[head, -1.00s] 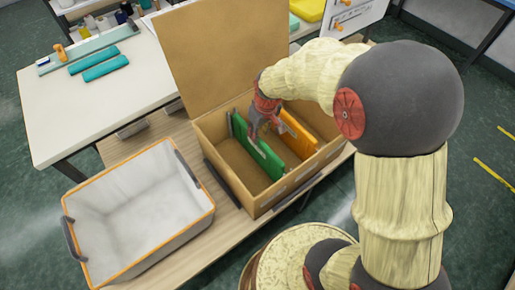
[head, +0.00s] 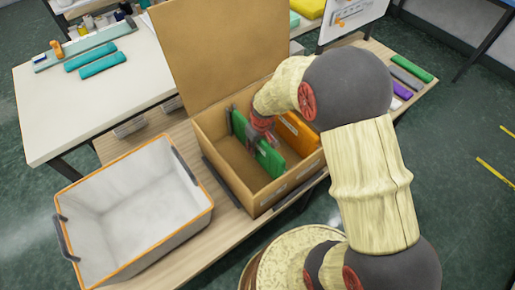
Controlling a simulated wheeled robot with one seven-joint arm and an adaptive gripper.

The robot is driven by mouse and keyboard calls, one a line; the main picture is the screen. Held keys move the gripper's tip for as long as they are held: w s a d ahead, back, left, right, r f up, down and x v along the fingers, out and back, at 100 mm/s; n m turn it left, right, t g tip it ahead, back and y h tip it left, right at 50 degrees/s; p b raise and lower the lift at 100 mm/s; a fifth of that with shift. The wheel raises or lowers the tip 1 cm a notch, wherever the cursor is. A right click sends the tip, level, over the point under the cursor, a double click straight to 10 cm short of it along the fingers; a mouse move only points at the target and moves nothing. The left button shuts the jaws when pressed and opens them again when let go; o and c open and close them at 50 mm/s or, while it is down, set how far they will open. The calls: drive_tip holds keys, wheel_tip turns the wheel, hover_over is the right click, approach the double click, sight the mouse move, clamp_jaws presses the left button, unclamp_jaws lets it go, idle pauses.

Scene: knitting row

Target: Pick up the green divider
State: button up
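The green divider (head: 270,159) stands upright in the open cardboard box (head: 228,180), running from the back towards the front. My gripper (head: 261,139) is down at the divider's top edge, near its middle, and covers part of it. One finger shows on the divider's left side. The other finger is mostly hidden, so I cannot tell whether the gripper is closed on it. An orange divider (head: 299,133) stands in the box to the right, partly hidden by my arm.
A grey-white bin with an orange rim (head: 135,272) stands left of the box. The box's raised lid (head: 220,50) rises behind my gripper. A white table (head: 95,115) with teal rolls (head: 100,78) is at back left. Coloured pieces (head: 411,68) lie on the bench's right end.

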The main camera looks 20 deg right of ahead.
drive_tip(key=c, duration=0.3)
drive_tip(key=c, duration=0.4)
clamp_jaws()
